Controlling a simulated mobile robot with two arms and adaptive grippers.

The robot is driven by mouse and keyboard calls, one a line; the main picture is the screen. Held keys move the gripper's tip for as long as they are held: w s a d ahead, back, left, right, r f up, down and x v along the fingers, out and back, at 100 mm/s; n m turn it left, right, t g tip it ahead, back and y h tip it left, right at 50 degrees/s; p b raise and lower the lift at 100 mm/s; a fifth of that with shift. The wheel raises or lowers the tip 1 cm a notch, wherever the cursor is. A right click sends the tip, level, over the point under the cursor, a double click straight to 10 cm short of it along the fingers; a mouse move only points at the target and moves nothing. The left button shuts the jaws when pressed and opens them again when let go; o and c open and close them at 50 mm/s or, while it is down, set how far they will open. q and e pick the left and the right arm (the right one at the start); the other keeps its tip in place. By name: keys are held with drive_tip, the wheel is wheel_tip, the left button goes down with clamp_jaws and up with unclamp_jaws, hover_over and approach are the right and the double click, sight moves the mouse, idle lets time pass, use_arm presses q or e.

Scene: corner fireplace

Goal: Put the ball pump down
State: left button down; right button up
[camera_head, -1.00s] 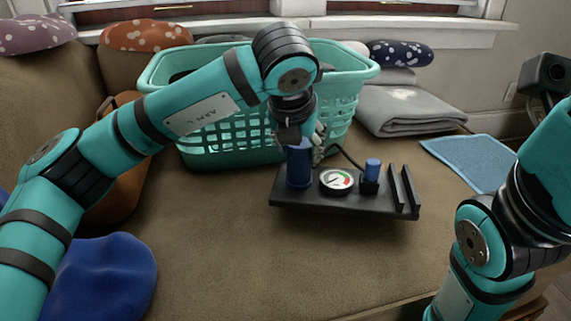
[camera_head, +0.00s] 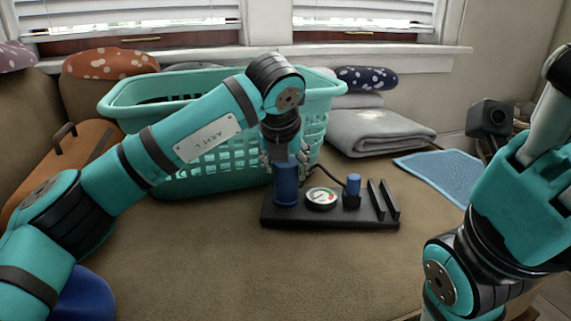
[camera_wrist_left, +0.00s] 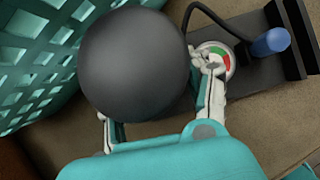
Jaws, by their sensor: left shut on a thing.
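The ball pump (camera_head: 329,216) has a black base plate with a blue cylinder, a round gauge and a small blue-capped part joined by a black hose. It is low over the brown cushion in front of the teal basket; I cannot tell whether it touches the cushion. My left gripper (camera_head: 283,163) points down and is shut on the pump at its blue cylinder. In the left wrist view the pump's dark round top (camera_wrist_left: 133,62) fills the space between the fingers and hides the cylinder below.
The teal laundry basket (camera_head: 228,172) stands just behind the pump. Grey folded fabric (camera_head: 378,132) and a blue cloth (camera_head: 442,173) lie to the right. A brown case (camera_head: 60,165) and a blue item (camera_head: 85,298) are at left. The cushion in front is clear.

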use_arm(q)
drive_tip(key=shift+r, duration=0.1)
drive_tip(key=c, duration=0.9)
unclamp_jaws()
drive_tip(key=shift+f, duration=0.3)
drive_tip(key=shift+c, duration=0.2)
drive_tip(key=o, duration=0.4)
drive_tip(key=shift+s, duration=0.1)
drive_tip(key=shift+r, duration=0.15)
